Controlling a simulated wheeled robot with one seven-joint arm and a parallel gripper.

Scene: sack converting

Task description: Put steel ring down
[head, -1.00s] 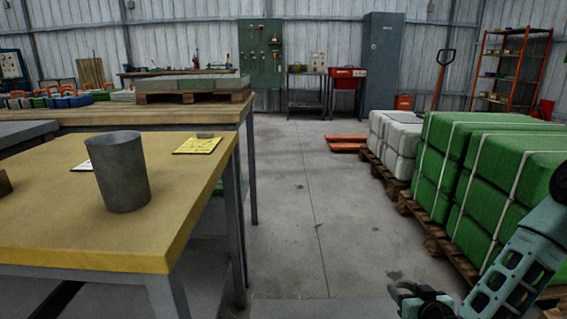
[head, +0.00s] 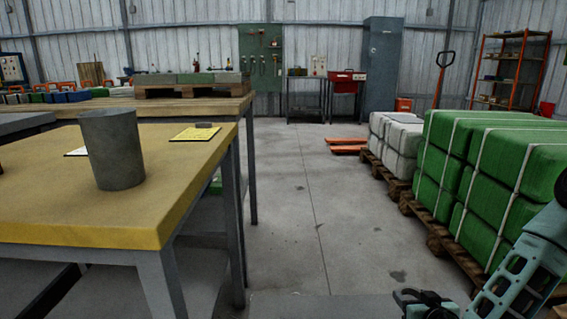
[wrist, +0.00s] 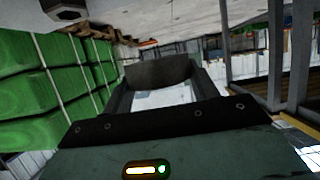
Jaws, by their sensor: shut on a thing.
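My gripper (head: 424,300) shows at the bottom right edge of the head view, low over the floor beside the green sacks and away from the yellow table (head: 120,218). In the wrist view my gripper (wrist: 160,90) is shut on a dark grey curved piece, which I take to be the steel ring (wrist: 157,71). Only part of the ring shows between the black fingers. In the head view I cannot make the ring out clearly. A grey metal cup (head: 112,150) stands upright on the yellow table.
Strapped green sacks (head: 490,180) on a pallet stand at the right. White sacks (head: 397,140) stand behind them. The concrete floor (head: 310,220) between table and pallets is clear.

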